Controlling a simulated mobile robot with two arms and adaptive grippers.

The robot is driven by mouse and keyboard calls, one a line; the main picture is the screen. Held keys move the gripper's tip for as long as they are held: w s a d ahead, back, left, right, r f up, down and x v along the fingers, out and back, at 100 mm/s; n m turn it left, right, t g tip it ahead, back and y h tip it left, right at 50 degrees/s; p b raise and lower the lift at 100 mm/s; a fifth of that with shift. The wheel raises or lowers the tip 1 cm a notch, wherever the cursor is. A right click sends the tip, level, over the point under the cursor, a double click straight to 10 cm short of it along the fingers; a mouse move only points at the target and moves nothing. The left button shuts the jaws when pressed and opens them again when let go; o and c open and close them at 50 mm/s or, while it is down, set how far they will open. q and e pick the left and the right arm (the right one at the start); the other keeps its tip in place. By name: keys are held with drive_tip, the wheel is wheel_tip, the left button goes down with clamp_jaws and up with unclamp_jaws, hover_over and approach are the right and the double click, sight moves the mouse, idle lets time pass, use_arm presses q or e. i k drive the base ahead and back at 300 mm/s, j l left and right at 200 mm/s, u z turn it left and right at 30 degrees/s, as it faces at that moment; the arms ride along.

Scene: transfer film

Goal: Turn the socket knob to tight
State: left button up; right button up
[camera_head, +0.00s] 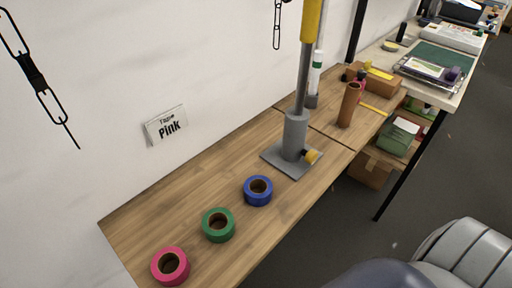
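A small knob (311,156) with a yellow face and a dark part sits low on the right side of a grey stand (295,138). The stand has a thick round socket on a flat square base plate (281,162). A grey pole (303,75) with a yellow upper part (311,20) rises from the socket, leaning slightly to the right in view. Whether the knob is tight or loose cannot be told. Neither of my grippers is in view.
Pink tape (170,265), green tape (218,225) and blue tape (258,190) rolls lie on the wooden bench (185,200) in front of the stand. A brown cylinder (349,105) stands behind it.

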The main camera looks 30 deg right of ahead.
sight(311, 156)
drive_tip(key=l+u, duration=0.25)
drive_tip(key=u, duration=0.2)
drive_tip(key=l+u, duration=0.2)
drive_tip(key=u, duration=0.25)
drive_tip(key=l+u, duration=0.2)
drive_tip(key=u, duration=0.3)
drive_tip(key=k+l+u, duration=0.15)
drive_tip(key=u, duration=0.3)
